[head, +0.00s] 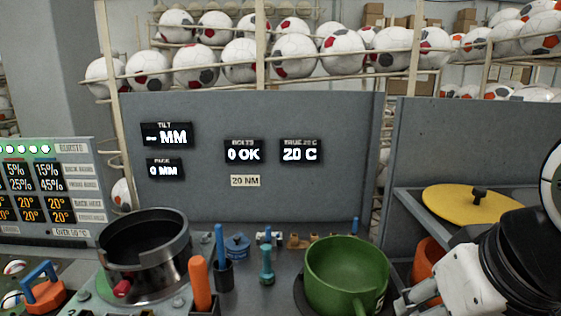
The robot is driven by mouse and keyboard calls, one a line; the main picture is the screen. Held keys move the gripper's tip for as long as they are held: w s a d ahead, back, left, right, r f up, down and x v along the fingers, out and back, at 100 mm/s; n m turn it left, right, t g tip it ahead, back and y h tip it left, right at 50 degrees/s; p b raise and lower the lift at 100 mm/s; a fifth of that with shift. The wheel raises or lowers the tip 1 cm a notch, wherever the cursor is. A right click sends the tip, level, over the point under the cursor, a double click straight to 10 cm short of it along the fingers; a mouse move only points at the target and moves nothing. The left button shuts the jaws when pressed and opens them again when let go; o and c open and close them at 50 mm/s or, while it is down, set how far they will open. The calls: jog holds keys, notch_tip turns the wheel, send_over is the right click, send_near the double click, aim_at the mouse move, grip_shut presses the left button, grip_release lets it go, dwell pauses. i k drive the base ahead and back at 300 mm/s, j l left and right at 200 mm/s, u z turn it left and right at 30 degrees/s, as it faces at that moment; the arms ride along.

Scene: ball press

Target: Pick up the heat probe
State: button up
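No label marks the heat probe, so I cannot tell for certain which thing it is. A blue stick (219,241) stands upright in a dark cup (223,273) left of the middle. A teal handled tool (266,264) stands upright to its right. My gripper (419,296) is at the lower right, right of the green mug, apart from these tools. Its fingers are partly cut off by the lower edge, and I see nothing held.
A dark metal cylinder (146,254) stands at the left and a green mug (345,272) right of the middle. A yellow lid (473,203) lies on a shelf behind my arm. A grey panel (330,190) with displays closes off the back; one reads 20 C.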

aim_at(268, 234)
jog(key=i+j, duration=0.45)
jog(key=j, duration=0.15)
jog(key=i+j, duration=0.45)
jog(key=j+z, duration=0.05)
jog(key=j, duration=0.05)
